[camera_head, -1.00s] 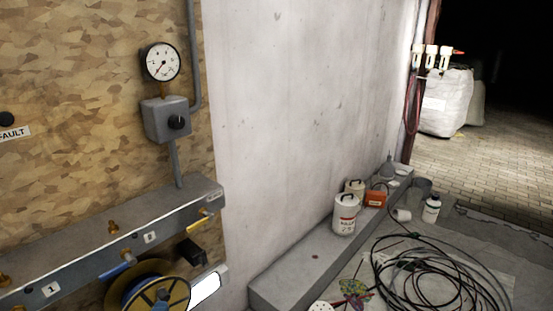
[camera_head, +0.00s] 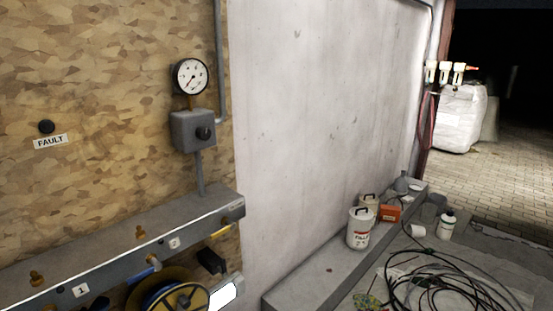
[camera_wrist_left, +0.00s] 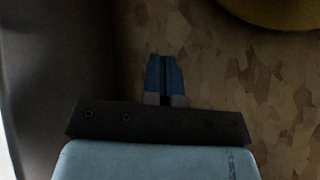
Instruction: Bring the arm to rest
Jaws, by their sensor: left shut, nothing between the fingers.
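My left gripper (camera_wrist_left: 165,62) shows in the left wrist view as two blue fingers side by side, closed together with nothing between them. They extend from a dark mounting bar in front of brown flake-patterned board (camera_wrist_left: 265,80). A yellow rounded rim (camera_wrist_left: 270,12) shows at the upper right of that view, apart from the fingers. In the head view I cannot clearly make out the left gripper among the dark shapes low in the picture. My right gripper is in neither view.
A grey manifold (camera_head: 112,251) with brass fittings runs along the board, below a gauge (camera_head: 190,76). A yellow-rimmed reel (camera_head: 198,298) sits beneath it. Black cable (camera_head: 435,290) lies coiled on the floor.

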